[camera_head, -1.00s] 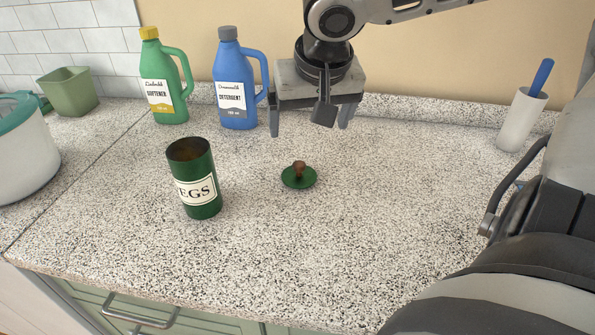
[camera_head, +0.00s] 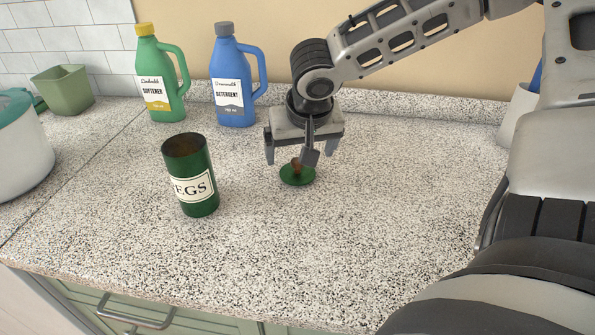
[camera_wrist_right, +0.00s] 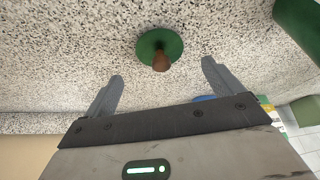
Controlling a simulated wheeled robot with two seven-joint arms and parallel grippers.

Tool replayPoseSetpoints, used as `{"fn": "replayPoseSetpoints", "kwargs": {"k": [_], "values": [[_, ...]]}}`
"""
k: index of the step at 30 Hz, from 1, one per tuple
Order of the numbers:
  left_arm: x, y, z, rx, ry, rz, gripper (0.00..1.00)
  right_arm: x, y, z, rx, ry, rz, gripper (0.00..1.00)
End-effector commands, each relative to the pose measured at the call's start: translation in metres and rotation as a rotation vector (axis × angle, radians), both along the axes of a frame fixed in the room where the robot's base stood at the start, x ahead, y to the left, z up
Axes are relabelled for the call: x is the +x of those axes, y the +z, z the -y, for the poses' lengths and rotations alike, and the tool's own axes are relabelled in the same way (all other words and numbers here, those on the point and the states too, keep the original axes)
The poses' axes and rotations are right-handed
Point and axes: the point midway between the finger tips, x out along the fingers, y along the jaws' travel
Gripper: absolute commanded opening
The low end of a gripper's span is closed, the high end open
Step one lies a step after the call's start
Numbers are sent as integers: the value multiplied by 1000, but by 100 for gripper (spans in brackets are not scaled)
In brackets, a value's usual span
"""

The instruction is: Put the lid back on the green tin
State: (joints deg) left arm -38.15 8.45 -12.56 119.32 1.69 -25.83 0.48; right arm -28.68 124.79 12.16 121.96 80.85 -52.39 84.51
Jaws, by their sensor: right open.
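The green tin (camera_head: 197,194), labelled with letters ending in "EGS", stands upright and open on the speckled counter, left of centre in the head view. Its edge also shows at the top right of the right wrist view (camera_wrist_right: 300,22). The round green lid (camera_head: 297,179) with a brown knob lies flat on the counter, knob up, to the right of the tin. It also shows in the right wrist view (camera_wrist_right: 150,43). My right gripper (camera_head: 300,155) is open and empty, just above and behind the lid, with the knob beyond its fingertips. My left gripper is not in view.
A green softener bottle (camera_head: 156,75) and a blue detergent bottle (camera_head: 233,85) stand behind the tin. A green square pot (camera_head: 64,90) and a white round container (camera_head: 20,150) are at the left. The counter (camera_head: 300,260) in front of the lid is clear.

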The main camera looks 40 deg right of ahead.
Motion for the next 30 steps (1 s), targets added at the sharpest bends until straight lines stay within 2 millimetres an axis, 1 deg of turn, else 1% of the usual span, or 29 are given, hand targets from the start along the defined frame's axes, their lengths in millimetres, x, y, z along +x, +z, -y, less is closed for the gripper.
{"fn": "replayPoseSetpoints", "kwargs": {"k": [7,10,13,22,23,24,26,27,28,30], "values": [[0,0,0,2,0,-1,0,13,-32,7,-2,-1,-5,92],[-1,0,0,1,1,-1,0,17,-42,8,-1,0,-4,92],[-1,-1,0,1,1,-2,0,19,-46,9,-1,1,-2,92],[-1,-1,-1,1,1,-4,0,19,-45,9,0,0,-1,92],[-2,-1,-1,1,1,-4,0,19,-45,9,0,0,-1,89],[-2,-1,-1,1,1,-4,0,19,-45,9,0,0,-1,78],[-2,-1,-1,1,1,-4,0,19,-45,9,0,0,-1,61],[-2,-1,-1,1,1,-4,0,19,-45,9,0,0,-1,50],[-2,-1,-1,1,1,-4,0,19,-45,9,0,0,-1,45],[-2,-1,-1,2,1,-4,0,19,-45,9,0,0,-1,44]]}}
